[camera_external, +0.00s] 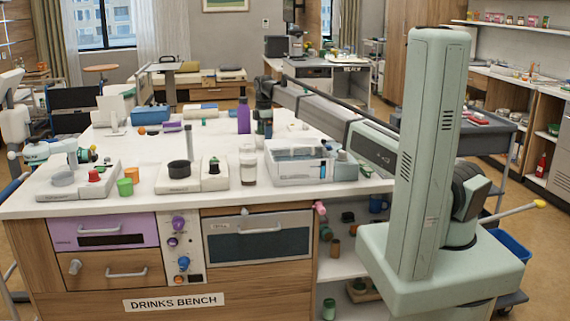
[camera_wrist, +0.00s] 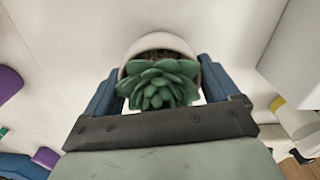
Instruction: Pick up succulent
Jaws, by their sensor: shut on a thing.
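The succulent (camera_wrist: 158,84) is a green rosette in a pale round pot (camera_wrist: 158,41), seen close up in the wrist view. My gripper (camera_wrist: 162,68) has its blue fingers on the left and right sides of the pot and is shut on it. The lower part of the pot is hidden by the leaves and the gripper's dark crossbar. In the external view my gripper (camera_external: 263,112) is over the back right part of the white bench top. The succulent cannot be made out clearly there, and I cannot tell whether the pot touches the bench.
A purple bottle (camera_external: 243,118) stands just left of my gripper. A clear bin (camera_external: 300,162), a lidded jar (camera_external: 248,165) and a dark pot on a white appliance (camera_external: 180,170) stand nearer the front. The bench middle is fairly clear.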

